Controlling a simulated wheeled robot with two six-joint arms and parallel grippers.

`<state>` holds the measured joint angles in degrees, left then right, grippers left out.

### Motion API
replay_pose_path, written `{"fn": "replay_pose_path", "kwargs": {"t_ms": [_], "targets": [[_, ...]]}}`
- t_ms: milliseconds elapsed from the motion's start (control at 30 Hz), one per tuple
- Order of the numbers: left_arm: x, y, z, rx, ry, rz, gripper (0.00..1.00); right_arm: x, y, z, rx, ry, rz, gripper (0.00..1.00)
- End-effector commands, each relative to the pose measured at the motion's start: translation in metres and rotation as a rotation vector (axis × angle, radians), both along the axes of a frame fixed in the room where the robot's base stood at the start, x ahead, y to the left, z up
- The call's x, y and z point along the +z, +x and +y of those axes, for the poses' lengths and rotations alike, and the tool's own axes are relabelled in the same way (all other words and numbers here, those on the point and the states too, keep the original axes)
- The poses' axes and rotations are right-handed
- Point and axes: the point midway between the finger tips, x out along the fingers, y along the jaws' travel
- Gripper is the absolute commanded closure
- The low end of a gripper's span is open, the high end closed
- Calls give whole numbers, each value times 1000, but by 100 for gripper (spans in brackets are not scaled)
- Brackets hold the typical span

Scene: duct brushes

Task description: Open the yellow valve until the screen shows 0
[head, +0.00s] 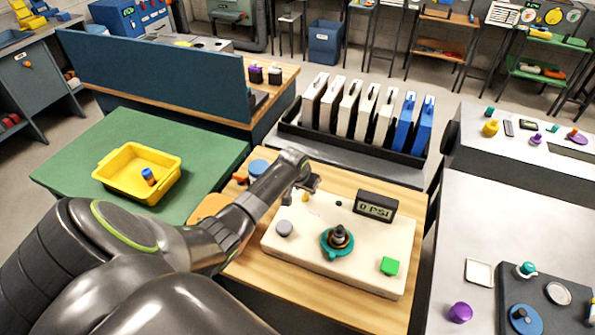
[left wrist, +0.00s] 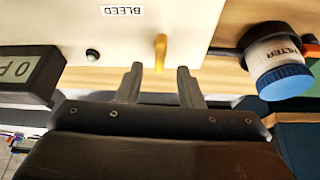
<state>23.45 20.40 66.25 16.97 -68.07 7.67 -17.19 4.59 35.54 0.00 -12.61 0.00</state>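The yellow valve (head: 305,197) is a small lever at the back left of the cream panel (head: 345,258). In the left wrist view the yellow valve (left wrist: 161,50) stands beside a label reading BLEED. The screen (head: 376,207) is a dark box on the panel's back edge and appears to read 0 PSI. Part of the screen (left wrist: 22,75) also shows in the left wrist view, with a 0 and a P. My left gripper (left wrist: 160,72) is open, with the lever's end between its fingertips and a gap on each side. My right gripper is not in view.
A teal knob (head: 338,242), a grey knob (head: 284,228) and a green button (head: 390,266) sit on the panel. A blue-capped filter (left wrist: 285,80) stands beside it. A yellow tray (head: 110,184) lies on the green table at left.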

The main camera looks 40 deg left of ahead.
Motion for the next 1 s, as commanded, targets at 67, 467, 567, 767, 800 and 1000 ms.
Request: {"fn": "replay_pose_path", "kwargs": {"t_ms": [67, 467, 567, 767, 800, 1000], "targets": [[11, -4, 0, -1, 1, -2, 66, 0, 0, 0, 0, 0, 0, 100], [66, -26, -4, -1, 2, -4, 66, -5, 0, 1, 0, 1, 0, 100], [81, -33, -5, -1, 3, -4, 66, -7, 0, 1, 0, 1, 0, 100], [109, -44, -7, -1, 3, -4, 66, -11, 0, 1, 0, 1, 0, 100], [114, -46, -7, -1, 3, -2, 66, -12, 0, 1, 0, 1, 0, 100], [127, -52, -8, -1, 1, -1, 66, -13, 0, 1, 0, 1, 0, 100]]}}
